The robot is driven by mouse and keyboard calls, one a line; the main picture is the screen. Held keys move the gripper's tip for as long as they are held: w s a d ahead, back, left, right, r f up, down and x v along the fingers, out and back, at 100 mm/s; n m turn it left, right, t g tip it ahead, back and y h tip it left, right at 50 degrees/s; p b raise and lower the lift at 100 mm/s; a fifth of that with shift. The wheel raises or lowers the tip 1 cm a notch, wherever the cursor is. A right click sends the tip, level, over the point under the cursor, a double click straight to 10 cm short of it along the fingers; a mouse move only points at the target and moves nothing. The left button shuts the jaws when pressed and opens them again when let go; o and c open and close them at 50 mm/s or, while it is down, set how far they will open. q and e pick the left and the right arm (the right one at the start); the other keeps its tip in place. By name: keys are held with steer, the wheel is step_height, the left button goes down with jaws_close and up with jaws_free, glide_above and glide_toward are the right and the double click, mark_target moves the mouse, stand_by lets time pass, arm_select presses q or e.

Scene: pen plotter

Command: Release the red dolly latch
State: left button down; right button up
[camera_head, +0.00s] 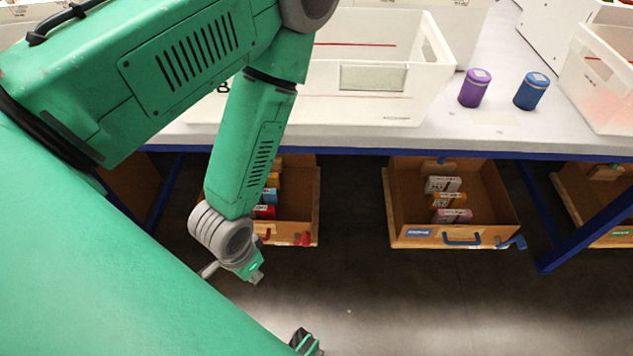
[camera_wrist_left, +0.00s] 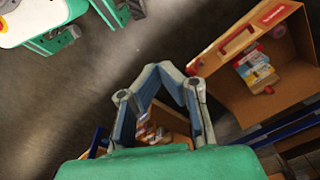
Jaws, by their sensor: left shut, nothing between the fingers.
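The red dolly is a wooden box (camera_head: 313,205) under the table, partly hidden behind my left forearm. Its small red latch (camera_head: 304,239) sits at the right end of its front in the head view. In the left wrist view the box (camera_wrist_left: 305,45) is at the upper right, with a red handle (camera_wrist_left: 236,40) and the red latch (camera_wrist_left: 192,67) partly behind a finger. My left gripper (camera_head: 256,276) hangs in front of and below the box, left of the latch. In the wrist view the left gripper (camera_wrist_left: 165,74) is shut and empty. My right gripper is not seen.
A blue-handled dolly (camera_head: 405,235) stands to the right, and another dolly (camera_head: 590,215) further right. The table's blue front edge (camera_head: 450,154) runs above the dollies. A white bin (camera_head: 330,105) and purple (camera_head: 475,88) and blue (camera_head: 531,91) canisters stand on it. Floor in front is clear.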

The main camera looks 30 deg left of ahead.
arm_select(q)
steer(key=w+a+f+m+y+b, duration=0.1)
steer(key=w+a+f+m+b, duration=0.2)
steer(key=w+f, duration=0.65)
steer(key=w+a+f+m+y+b, duration=0.1)
steer(key=w+a+f+m+b, duration=0.15)
steer(key=w+f+b, duration=0.65)
steer(key=w+d+f+m+h, duration=0.1)
steer(key=w+d+f+m, duration=0.1)
steer(key=w+f, duration=0.3)
steer(key=w+d+f+m+h+b, duration=0.1)
steer(key=w+d+f+m, duration=0.1)
steer(key=w+f, duration=0.4)
steer(key=shift+w+f+m+g, duration=0.15)
steer(key=shift+w+m+g, duration=0.15)
steer(key=shift+w+m, duration=0.6)
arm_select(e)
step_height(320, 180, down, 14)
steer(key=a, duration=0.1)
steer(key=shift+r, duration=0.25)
arm_select(q)
steer(key=shift+d, duration=0.15)
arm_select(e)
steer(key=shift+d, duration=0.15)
arm_select(q)
steer(key=shift+n+b, duration=0.25)
steer(key=shift+b, duration=0.05)
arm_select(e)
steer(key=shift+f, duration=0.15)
